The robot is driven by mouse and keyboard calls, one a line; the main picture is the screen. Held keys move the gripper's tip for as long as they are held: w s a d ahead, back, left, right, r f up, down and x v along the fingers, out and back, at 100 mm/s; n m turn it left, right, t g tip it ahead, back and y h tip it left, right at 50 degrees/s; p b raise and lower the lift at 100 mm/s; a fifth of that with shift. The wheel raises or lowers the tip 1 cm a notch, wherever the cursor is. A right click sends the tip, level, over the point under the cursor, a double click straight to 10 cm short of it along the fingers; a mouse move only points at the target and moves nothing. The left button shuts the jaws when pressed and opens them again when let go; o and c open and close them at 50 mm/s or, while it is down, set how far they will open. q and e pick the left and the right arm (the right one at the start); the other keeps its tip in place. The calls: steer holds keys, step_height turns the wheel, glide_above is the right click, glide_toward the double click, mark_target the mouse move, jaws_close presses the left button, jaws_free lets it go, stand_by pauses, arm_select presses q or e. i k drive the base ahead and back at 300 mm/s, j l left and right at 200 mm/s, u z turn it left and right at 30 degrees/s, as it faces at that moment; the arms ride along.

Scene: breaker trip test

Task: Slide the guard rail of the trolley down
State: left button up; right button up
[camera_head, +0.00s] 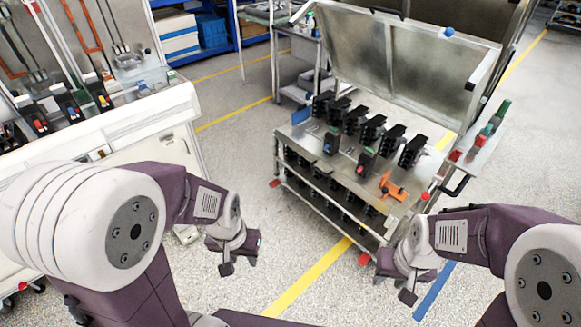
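The trolley (312,143) stands right of centre, a metal cart with black breaker-like units on its top and more on a shelf below. A grey rail (330,188) runs along its near side, below the top; I cannot tell if this is the guard rail. A framed, see-through panel (410,65) stands raised and tilted at the trolley's back, with a blue knob (449,31) on its top edge. My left gripper (238,260) is open and empty over the floor, left of the trolley. My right gripper (395,284) is open and empty in front of the trolley's near right corner, apart from it.
An orange tool (391,187) lies on the trolley top. A white bench (150,110) with breakers stands at the left. A small side shelf (478,150) with coloured items juts from the trolley's right. The floor between bench and trolley is clear.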

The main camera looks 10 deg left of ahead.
mark_target(376, 202)
steer(key=i+u, duration=0.5)
steer(key=i+l+u, duration=0.2)
steer(key=i+u, duration=0.3)
steer(key=i, duration=0.1)
